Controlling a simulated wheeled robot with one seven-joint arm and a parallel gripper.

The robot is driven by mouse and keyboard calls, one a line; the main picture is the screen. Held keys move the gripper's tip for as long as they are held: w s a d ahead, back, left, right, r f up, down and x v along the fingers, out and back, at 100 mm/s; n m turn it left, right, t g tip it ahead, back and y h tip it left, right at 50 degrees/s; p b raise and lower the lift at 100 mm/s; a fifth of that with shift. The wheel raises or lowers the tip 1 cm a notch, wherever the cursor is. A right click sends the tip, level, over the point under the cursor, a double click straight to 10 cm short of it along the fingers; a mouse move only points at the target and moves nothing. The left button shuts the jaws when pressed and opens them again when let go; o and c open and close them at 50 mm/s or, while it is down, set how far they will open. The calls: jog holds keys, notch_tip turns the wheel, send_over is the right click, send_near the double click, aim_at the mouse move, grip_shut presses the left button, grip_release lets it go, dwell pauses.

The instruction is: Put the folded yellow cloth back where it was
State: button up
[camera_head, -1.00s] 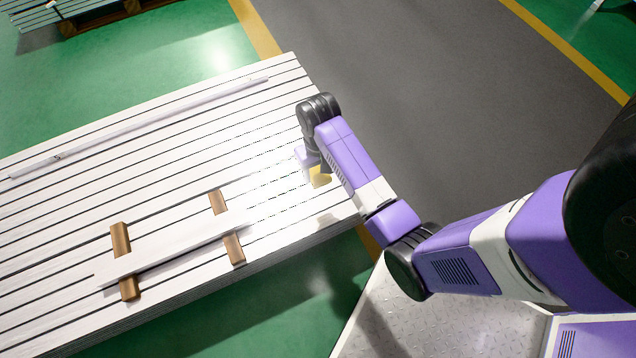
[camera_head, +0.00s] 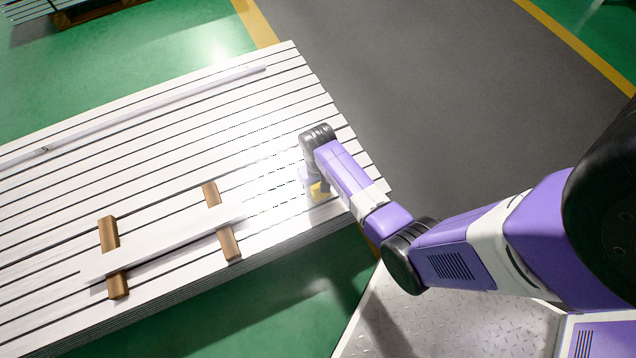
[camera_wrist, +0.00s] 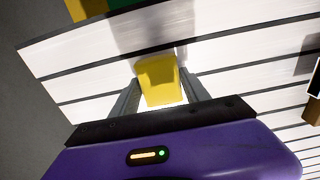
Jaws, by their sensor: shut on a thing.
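The folded yellow cloth (camera_wrist: 158,82) sits between the two fingers of my gripper (camera_wrist: 158,98) in the wrist view, and the gripper is shut on it. The arm hides most of my gripper (camera_head: 314,186) there. I cannot tell whether the cloth touches the stack or hangs just above it.
Brown wooden blocks (camera_head: 109,233) lie on the stack at the left, with a white profile (camera_head: 160,243) across them. A long thin bar (camera_head: 150,105) lies along the far side. The stack's right end is otherwise clear. Grey floor (camera_head: 430,90) lies beyond it.

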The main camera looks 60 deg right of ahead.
aim_at(318, 187)
jog(key=shift+f, duration=0.4)
jog(key=o, duration=1.2)
jog(key=shift+r, duration=0.1)
notch_tip(318, 187, up, 12)
jog(key=p, duration=0.5)
jog(key=s+a+r+n+t+h, duration=0.2)
jog(key=s+a+r+n+t, duration=0.15)
jog(key=s+a+t, duration=0.5)
jog(key=s+a+r+n+t, duration=0.1)
jog(key=s+a+r+t, duration=0.1)
jog(key=r, duration=0.7)
jog(key=s+a+r+n+t+y, duration=0.1)
jog(key=s+a+r, duration=0.3)
jog(key=r, duration=0.4)
jog(key=s+a+r+n+t+y, duration=0.1)
jog(key=s+a+r+t, duration=0.2)
jog(key=r, duration=0.6)
jog(key=shift+s+a+r+t, duration=0.25)
jog(key=shift+s+a+r, duration=0.1)
jog(key=shift+s+a, duration=0.25)
